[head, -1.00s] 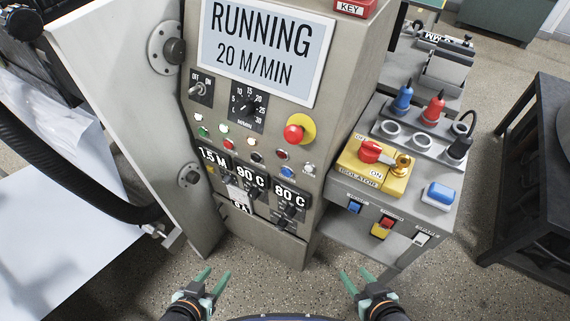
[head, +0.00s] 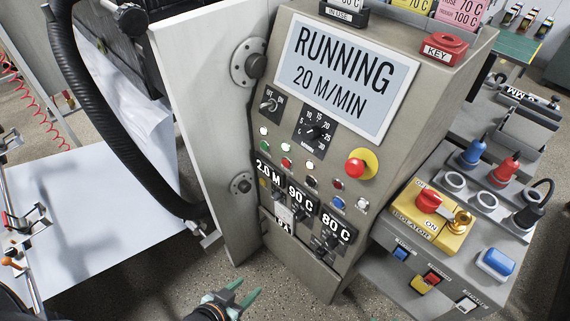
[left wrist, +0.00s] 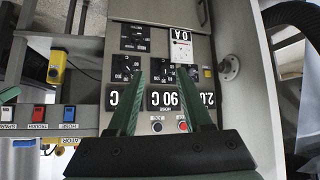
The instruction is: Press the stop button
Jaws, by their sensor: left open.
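A red mushroom button (head: 355,166) on a yellow round plate sits at the right of the machine's grey control panel (head: 290,118). Small coloured push buttons stand in rows to its left and below, among them a red one (head: 286,163). My left gripper (head: 247,288) is open and empty, low in front of the panel's foot. In the left wrist view its two green fingers (left wrist: 160,72) stand apart before the upside-down panel, with a red button (left wrist: 183,126) between them. Only a tip at the bottom edge of the head view may be my right gripper.
A display (head: 345,75) reads RUNNING 20 M/MIN. A side bench at the right holds a yellow isolator (head: 430,225) with a red knob, plugs and a blue button (head: 495,264). A white side plate (head: 205,110) and black hose (head: 90,100) are at the left.

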